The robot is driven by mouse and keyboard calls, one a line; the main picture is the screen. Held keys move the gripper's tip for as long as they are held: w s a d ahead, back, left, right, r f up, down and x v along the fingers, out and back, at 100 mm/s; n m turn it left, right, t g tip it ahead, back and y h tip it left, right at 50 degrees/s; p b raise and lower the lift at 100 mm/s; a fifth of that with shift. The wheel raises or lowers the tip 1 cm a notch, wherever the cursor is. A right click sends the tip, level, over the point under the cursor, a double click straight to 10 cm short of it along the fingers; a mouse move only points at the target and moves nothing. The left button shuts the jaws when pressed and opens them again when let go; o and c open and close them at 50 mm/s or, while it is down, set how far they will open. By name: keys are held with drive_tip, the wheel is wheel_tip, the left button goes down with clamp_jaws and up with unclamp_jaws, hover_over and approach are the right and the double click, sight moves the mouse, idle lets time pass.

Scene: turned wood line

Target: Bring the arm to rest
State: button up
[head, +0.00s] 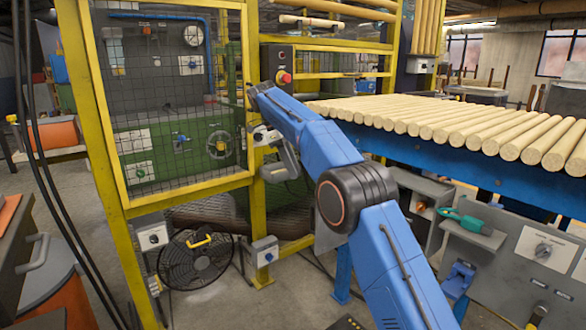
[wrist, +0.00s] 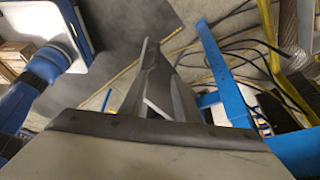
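My blue arm (head: 310,140) is raised and bent in the head view, its far end in front of the yellow guard frame. My grey gripper (wrist: 154,48) shows in the wrist view, with its fingers reaching forward over the floor. The fingers overlap from this angle, so I cannot tell how far apart they are. I see nothing held between them. In the head view the wrist end hangs close in front of the yellow post, and the fingertips are hard to make out.
A yellow mesh guard (head: 170,100) encloses a green machine at left. Pale wooden rods (head: 470,125) lie on a blue-framed conveyor (head: 480,165) at right. A red stop button (head: 284,77) is on a box behind my arm. A black fan (head: 195,258) stands on the floor.

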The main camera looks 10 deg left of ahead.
drive_tip(key=s+d+r+n+t+y, duration=0.1)
drive_tip(key=s+d+r+n, duration=0.25)
drive_tip(key=d, duration=0.45)
drive_tip(key=s+d+r+n+y, duration=0.1)
drive_tip(key=s+d+r+n, duration=0.1)
drive_tip(key=s+d+r, duration=0.35)
drive_tip(key=s+d+n+t+y, duration=0.1)
drive_tip(key=s+d+n, duration=0.4)
drive_tip(key=s+d, duration=0.8)
drive_tip(key=s+d+f+n+t+y, duration=0.15)
drive_tip(key=s+d+f, duration=0.25)
drive_tip(key=s, duration=0.4)
drive_tip(key=s+d+f+n+h, duration=0.1)
drive_tip(key=s+d+f+n, duration=0.25)
drive_tip(key=s, duration=0.35)
drive_tip(key=s+d+f+n+t+y, duration=0.1)
drive_tip(key=s+d+f+n, duration=0.2)
drive_tip(key=s+f, duration=1.1)
drive_tip(key=shift+s+d+f+n+t, duration=0.15)
drive_tip(key=shift+s+d+n+t, duration=0.2)
drive_tip(key=shift+s+d, duration=0.45)
drive_tip(key=shift+o, duration=0.4)
drive_tip(key=shift+s+a, duration=0.15)
drive_tip(key=shift+a, duration=0.05)
